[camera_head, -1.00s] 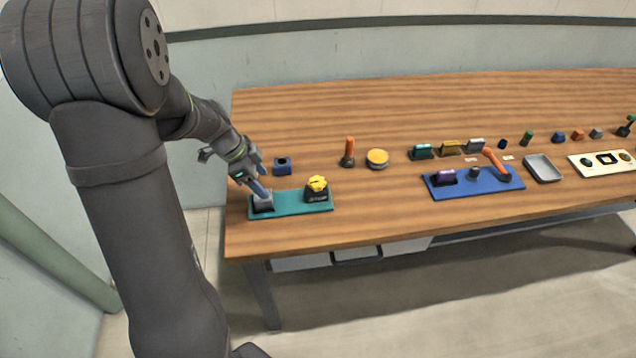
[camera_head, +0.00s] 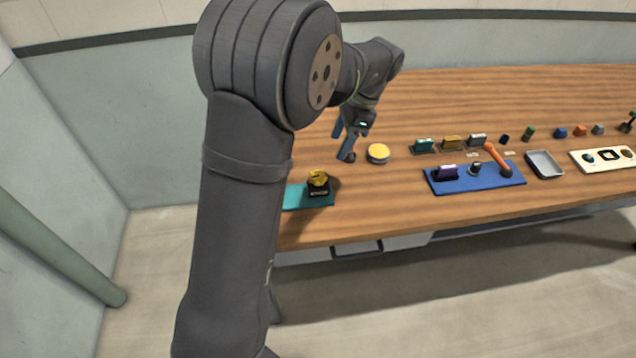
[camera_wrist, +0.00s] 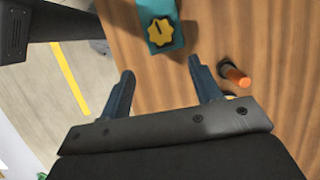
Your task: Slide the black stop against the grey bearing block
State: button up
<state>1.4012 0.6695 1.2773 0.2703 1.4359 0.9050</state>
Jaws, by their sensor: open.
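My gripper (camera_head: 343,145) is open and empty above the table, left of the yellow round tin (camera_head: 378,153). In the wrist view its fingers (camera_wrist: 162,70) are spread over bare wood. An orange-handled piece with a dark base (camera_wrist: 235,75) lies near the right fingertip. A teal plate (camera_head: 294,196) carries a black block (camera_head: 319,188) with a yellow knob (camera_wrist: 160,31). My arm hides the plate's left end. I cannot tell which piece is the black stop. A grey block (camera_head: 477,140) stands in the back row; I cannot tell whether it is the bearing block.
Farther right are a grey tray (camera_head: 545,164) and a cream board (camera_head: 603,169). Bare wood lies between the teal and blue plates.

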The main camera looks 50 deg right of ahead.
aim_at(318, 183)
jog(key=shift+t, duration=0.3)
jog(key=x, duration=1.6)
jog(key=shift+s+f, duration=0.25)
grip_shut()
jog(key=w+a, duration=0.6)
jog(key=shift+w+a, duration=0.2)
jog(key=shift+w, duration=0.1)
grip_release()
